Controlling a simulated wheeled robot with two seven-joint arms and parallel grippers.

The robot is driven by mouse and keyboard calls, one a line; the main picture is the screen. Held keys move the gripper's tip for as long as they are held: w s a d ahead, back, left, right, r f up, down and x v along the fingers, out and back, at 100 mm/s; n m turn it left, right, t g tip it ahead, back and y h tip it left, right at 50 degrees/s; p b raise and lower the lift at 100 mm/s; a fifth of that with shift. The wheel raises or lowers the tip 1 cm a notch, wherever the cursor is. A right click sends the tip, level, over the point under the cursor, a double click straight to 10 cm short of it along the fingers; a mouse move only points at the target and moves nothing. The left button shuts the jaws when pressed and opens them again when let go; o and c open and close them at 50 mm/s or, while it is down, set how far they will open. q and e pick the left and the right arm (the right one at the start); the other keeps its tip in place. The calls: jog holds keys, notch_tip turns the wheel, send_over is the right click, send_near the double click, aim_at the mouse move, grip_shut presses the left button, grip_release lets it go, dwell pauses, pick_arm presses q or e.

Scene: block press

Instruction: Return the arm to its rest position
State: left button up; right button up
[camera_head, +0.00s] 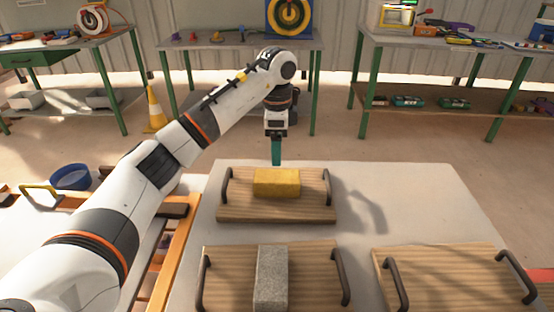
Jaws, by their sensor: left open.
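My left arm comes in from the left and reaches over the table's far edge. My left gripper (276,152) points down just behind the far wooden tray, above the yellow block. Its teal fingertips are seen edge-on, with nothing visible held between them. The yellow block (277,183) lies on the far wooden tray (240,209), apart from the gripper as far as I can see. A grey block (271,278) lies on the near middle wooden tray (315,275). A third wooden tray (445,278) at the near right is empty. My right gripper is out of view.
The trays have dark raised handles and stand on a pale table (410,205). Bare tabletop lies right of the far tray. A blue bowl (71,177) and orange frame (176,250) are at left. A yellow cone (155,110) and workbenches stand behind.

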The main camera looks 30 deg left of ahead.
pick_arm(q)
jog(key=shift+r, duration=0.45)
